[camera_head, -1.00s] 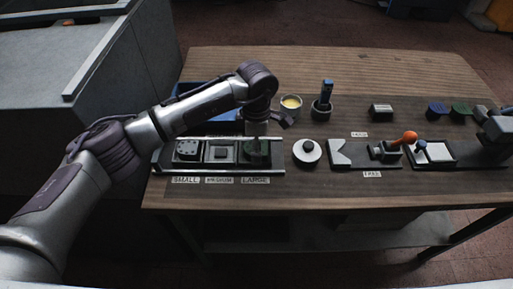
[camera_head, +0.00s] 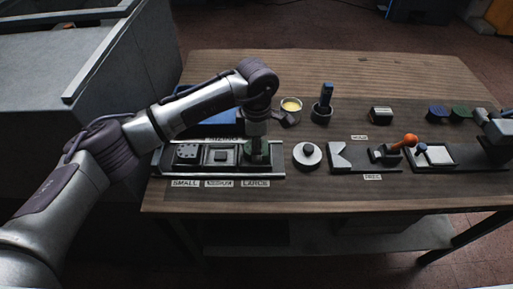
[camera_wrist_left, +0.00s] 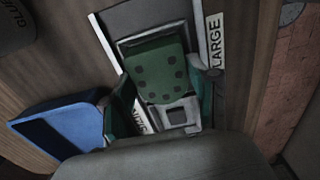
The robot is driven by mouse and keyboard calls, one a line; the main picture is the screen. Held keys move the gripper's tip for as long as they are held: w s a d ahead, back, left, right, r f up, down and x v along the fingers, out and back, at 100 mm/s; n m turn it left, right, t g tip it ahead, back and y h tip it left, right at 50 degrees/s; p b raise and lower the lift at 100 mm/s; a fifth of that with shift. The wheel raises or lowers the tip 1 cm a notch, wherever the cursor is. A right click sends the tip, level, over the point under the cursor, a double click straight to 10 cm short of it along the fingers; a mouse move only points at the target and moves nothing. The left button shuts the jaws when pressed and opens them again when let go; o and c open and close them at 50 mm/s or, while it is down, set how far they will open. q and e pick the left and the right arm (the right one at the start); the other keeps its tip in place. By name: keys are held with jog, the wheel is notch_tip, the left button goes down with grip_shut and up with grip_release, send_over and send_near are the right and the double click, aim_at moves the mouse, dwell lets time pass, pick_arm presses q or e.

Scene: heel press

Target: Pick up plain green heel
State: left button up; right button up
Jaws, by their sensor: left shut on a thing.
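A green heel (camera_wrist_left: 160,72) with several dark dots on its face sits in the slot labelled LARGE, in the left wrist view. It also shows in the head view (camera_head: 257,158), partly covered by my gripper. My left gripper (camera_head: 257,148) points down over that slot. In the left wrist view its fingers (camera_wrist_left: 160,95) stand on either side of the heel and are shut on it. The heel is low in the slot, and I cannot tell whether it is lifted.
The sizing tray (camera_head: 165,168) also has SMALL and MEDIUM slots, with a dark dotted piece (camera_head: 187,153) in SMALL. A blue bin (camera_wrist_left: 70,125) lies behind it. A white disc (camera_head: 307,160) and an orange-knobbed clamp (camera_head: 410,140) stand to the right. Blue (camera_head: 437,111) and green (camera_head: 460,111) pieces lie at back right.

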pick_arm(q)
notch_tip(320, 180, up, 3)
jog(key=shift+w+r+b, duration=0.1)
jog(key=shift+b, duration=0.3)
jog(key=s+d+r, duration=0.2)
jog(key=d+r, duration=0.7)
jog(key=d, duration=0.2)
jog(key=shift+s+d+r, duration=0.15)
jog(key=shift+d+r, duration=0.1)
jog(key=shift+r, duration=0.05)
